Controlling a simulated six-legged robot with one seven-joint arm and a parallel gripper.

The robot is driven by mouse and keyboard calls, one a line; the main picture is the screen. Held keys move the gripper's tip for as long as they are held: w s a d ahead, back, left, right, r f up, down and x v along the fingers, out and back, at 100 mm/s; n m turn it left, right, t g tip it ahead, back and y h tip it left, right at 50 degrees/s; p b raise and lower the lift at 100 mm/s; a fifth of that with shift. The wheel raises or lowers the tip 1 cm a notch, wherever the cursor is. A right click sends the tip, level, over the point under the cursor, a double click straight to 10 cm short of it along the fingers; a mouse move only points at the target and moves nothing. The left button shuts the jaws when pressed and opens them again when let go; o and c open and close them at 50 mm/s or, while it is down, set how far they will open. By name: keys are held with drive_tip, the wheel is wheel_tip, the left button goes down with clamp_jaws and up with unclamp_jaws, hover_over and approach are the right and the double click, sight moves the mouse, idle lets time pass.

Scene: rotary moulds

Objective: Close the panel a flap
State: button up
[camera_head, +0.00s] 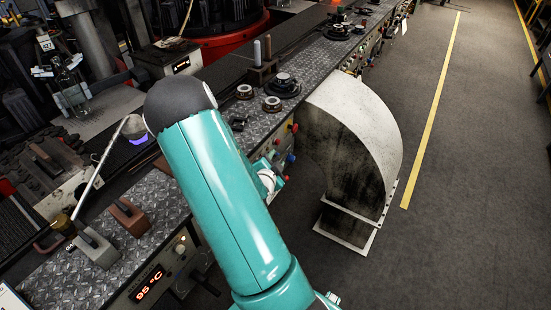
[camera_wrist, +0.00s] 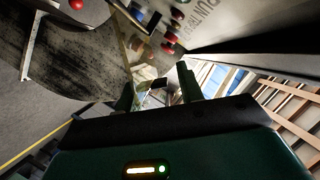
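In the wrist view my gripper (camera_wrist: 157,88) shows two dark fingers standing apart, with no object clearly held between them. Just beyond the fingers is the front of the machine, with red buttons and a grey metal plate (camera_wrist: 225,25) bearing printed letters. I cannot tell whether this plate is the flap of panel a. No flap can be made out clearly there.
A large curved whitish duct (camera_head: 352,125) stands on the floor right of the control front; it also shows dark in the wrist view (camera_wrist: 80,60). A tread-plate counter (camera_head: 75,270) carries metal blocks and knobs. The grey floor (camera_head: 470,200) beyond the yellow line is clear.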

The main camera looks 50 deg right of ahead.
clamp_jaws()
